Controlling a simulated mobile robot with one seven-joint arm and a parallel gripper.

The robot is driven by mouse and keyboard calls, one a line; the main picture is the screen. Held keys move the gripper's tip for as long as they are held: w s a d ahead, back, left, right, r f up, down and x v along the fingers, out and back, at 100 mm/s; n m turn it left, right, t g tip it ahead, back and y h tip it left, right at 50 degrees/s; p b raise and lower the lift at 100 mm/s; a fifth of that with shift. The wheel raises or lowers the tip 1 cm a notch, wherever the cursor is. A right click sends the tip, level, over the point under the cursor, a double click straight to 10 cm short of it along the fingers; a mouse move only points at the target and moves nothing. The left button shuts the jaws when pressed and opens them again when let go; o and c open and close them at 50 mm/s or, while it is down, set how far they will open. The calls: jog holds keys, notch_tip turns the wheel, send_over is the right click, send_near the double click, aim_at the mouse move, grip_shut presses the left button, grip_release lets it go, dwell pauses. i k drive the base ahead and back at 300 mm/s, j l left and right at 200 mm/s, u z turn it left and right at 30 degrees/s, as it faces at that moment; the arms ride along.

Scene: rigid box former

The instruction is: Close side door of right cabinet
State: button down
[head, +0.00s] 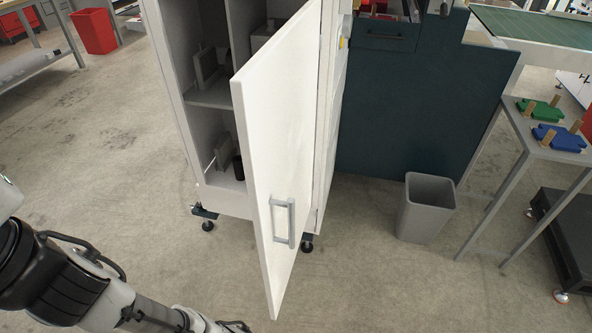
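The white cabinet (178,100) stands upright at the centre top, with shelves showing through its open front. Its white side door (285,130) is swung wide open toward me, hinged at its right edge. A grey bar handle (290,222) is on the door's lower outer face. My arm reaches along the bottom left toward the door's lower edge. What seems to be part of my gripper (236,327) shows at the bottom edge, left of the door's bottom corner. Most of it is cut off, so its fingers cannot be read.
A grey waste bin (426,208) stands on the floor right of the door, before a dark teal cabinet (420,100). A metal table (540,140) with green and blue parts is at the right. A red bin (94,31) stands at the far left. Left floor is mostly clear.

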aim_at(275, 94)
jog(key=k+l+z, duration=0.4)
jog(key=k+l, duration=0.4)
jog(key=k, duration=0.2)
